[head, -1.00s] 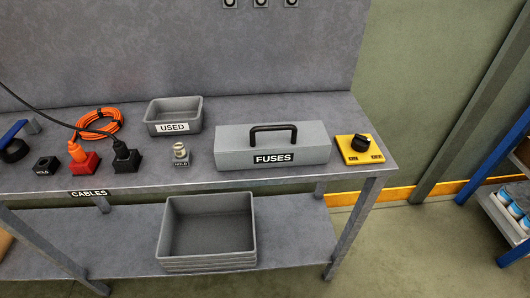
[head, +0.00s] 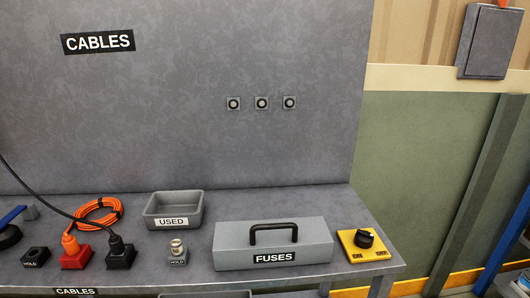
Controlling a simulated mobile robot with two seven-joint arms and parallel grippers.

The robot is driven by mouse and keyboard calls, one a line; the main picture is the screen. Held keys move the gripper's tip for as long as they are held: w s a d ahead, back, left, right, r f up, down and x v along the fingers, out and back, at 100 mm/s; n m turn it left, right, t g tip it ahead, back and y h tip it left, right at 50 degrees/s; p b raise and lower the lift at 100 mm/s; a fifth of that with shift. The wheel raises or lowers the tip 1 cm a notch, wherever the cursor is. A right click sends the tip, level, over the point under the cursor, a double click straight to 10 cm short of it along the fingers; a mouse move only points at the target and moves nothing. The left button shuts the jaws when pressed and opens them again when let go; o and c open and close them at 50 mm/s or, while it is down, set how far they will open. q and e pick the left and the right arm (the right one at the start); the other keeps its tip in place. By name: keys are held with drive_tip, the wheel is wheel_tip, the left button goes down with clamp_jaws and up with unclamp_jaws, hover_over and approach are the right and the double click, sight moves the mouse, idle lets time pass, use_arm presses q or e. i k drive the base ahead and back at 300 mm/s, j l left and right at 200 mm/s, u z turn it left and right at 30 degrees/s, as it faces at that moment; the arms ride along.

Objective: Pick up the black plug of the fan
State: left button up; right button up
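The black plug (head: 116,243) stands upright in a black socket block (head: 121,259) on the left part of the workbench. A black cable (head: 50,207) runs from it up to the left edge of the head view. An orange plug (head: 70,243) sits in a red block (head: 76,260) just to its left. The fan itself cannot be made out. Neither of my grippers is in view.
The bench (head: 350,202) also holds a coiled orange cable (head: 97,212), a grey USED bin (head: 173,210), a metal part on a HOLD block (head: 177,250), a FUSES box (head: 273,243) with a handle, and a yellow switch plate (head: 364,244). An empty HOLD block (head: 35,257) stands left of the red block.

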sight(116, 243)
drive_tip(key=u, duration=1.6)
